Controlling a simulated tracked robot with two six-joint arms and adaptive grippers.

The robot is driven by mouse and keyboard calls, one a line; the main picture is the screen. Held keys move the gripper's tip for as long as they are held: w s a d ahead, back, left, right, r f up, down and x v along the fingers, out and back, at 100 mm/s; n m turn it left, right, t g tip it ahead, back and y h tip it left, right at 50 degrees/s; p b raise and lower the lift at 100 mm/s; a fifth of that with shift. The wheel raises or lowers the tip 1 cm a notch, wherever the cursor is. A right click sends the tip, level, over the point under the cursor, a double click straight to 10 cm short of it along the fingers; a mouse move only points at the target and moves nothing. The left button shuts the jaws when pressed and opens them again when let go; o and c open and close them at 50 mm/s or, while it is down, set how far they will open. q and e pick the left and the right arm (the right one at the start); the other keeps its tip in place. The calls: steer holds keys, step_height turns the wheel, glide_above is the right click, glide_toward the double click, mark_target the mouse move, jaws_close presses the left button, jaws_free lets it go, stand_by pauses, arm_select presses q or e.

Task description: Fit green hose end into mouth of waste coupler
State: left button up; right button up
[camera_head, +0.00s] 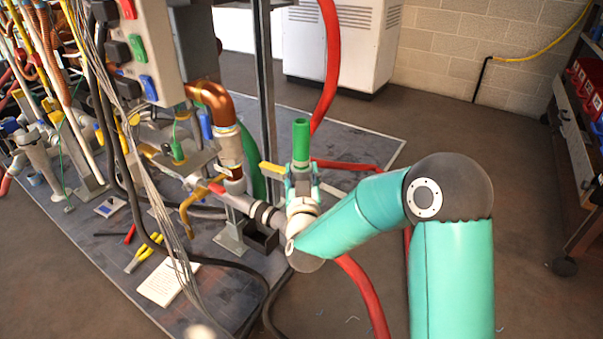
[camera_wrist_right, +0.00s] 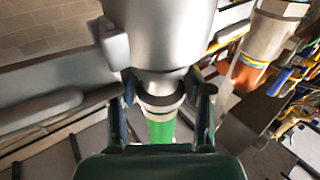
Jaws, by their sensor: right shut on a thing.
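A green hose end (camera_head: 301,143) stands upright above my right gripper (camera_head: 302,182) in the head view. That gripper is shut on it, and the green hose end also shows between the fingers in the right wrist view (camera_wrist_right: 161,131). A pale grey collar sits at the green part there, just below a large grey cylinder (camera_wrist_right: 162,35). I cannot tell whether that cylinder is the waste coupler or whether the two touch. A grey pipe fitting (camera_head: 266,214) lies just left of the gripper in the head view; its mouth is not clear. My left gripper is not in view.
A copper elbow (camera_head: 218,101) and a heater cabinet (camera_head: 150,45) stand left of the gripper. A red hose (camera_head: 362,290) runs below and behind it. A tool trolley (camera_head: 575,150) stands far right. The floor at the back right is clear.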

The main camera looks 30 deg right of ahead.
steer(key=shift+f, duration=1.2)
steer(key=o, duration=1.5)
steer(key=shift+f, duration=0.1)
steer(key=shift+c, duration=0.2)
steer(key=shift+a+f, duration=0.1)
steer(key=shift+f, duration=0.1)
steer(key=shift+s+a, duration=0.25)
steer(key=shift+s, duration=0.15)
steer(key=v, duration=0.6)
steer(key=shift+s+r, duration=0.15)
steer(key=shift+s, duration=0.1)
